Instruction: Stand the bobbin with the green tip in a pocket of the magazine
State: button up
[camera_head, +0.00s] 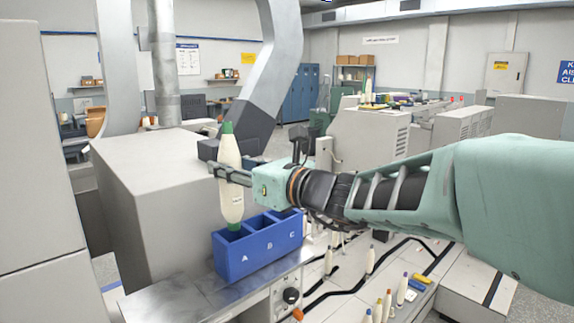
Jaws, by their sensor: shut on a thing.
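The bobbin with the green tip (231,195) is cream white and stands upright in my gripper (228,174). My gripper reaches in from the right and is shut around the bobbin's upper half. The blue magazine (246,264) sits below on the metal bench, with pockets lettered A, B and C from left to right. The bobbin's green lower end is at the opening of pocket A, in line with it in this view. I cannot tell how far the end reaches into the pocket. The insides of the pockets are mostly hidden.
A large grey machine housing (150,200) stands close behind and left of the magazine. The metal bench top (180,295) is bare in front. Several other bobbins with coloured tips stand lower right, near a black knob (291,295).

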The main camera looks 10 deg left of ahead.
aim_at(237, 216)
jog(key=shift+f, duration=0.1)
jog(key=shift+f+b, duration=5.3)
jog(key=shift+b, duration=0.15)
jog(key=o, duration=1.3)
